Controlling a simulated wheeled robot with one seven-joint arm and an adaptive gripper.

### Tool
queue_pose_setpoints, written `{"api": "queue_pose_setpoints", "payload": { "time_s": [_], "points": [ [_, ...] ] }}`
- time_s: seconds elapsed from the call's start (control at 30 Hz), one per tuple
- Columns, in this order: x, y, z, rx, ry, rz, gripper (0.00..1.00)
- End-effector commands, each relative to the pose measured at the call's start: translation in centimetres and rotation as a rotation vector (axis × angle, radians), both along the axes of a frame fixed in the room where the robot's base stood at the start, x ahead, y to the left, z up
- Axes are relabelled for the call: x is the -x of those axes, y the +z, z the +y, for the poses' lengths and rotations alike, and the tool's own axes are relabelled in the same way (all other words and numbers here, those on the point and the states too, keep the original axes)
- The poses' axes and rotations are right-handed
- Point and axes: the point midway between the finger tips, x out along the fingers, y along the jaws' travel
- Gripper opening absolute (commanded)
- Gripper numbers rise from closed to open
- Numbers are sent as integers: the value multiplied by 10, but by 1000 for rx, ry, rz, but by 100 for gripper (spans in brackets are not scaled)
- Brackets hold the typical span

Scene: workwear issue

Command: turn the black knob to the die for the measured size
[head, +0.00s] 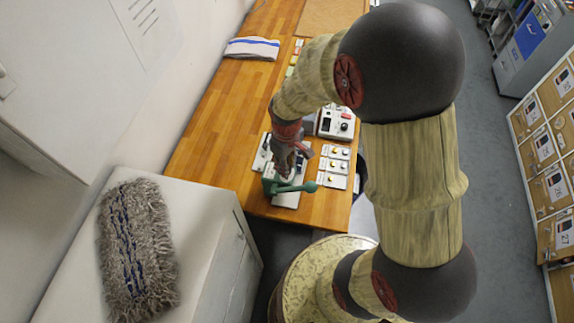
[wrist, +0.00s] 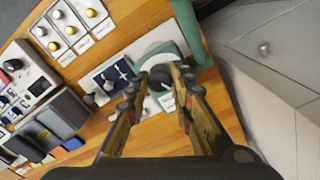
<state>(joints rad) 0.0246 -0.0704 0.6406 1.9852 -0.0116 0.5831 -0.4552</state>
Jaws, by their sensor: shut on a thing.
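The green hand press (head: 275,186) stands at the near end of the wooden bench, its lever reaching right. It also shows in the wrist view (wrist: 200,50). The black knob (wrist: 160,74) sits on the press's round green base, between my fingertips. My gripper (wrist: 161,82) is shut on this knob from above; in the head view my gripper (head: 285,160) hides it. A white label (wrist: 167,102) lies just in front of the knob, too small to read. Beside it, left in the wrist view, is a dark panel (wrist: 122,70) with white marks and a small grey knob (wrist: 108,86). The measured size cannot be read.
White plates (head: 333,166) with silver and yellow knobs lie right of the press. A white instrument box (head: 337,123) stands behind them. A folded striped cloth (head: 252,48) lies at the far end of the bench. A shaggy grey mop pad (head: 137,250) lies on the white cabinet.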

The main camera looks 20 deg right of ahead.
Motion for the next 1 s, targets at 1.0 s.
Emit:
{"api": "queue_pose_setpoints", "payload": {
  "time_s": [1.0],
  "points": [
    [-1, 1, 0, 1, 361, -3, 0]
  ]
}}
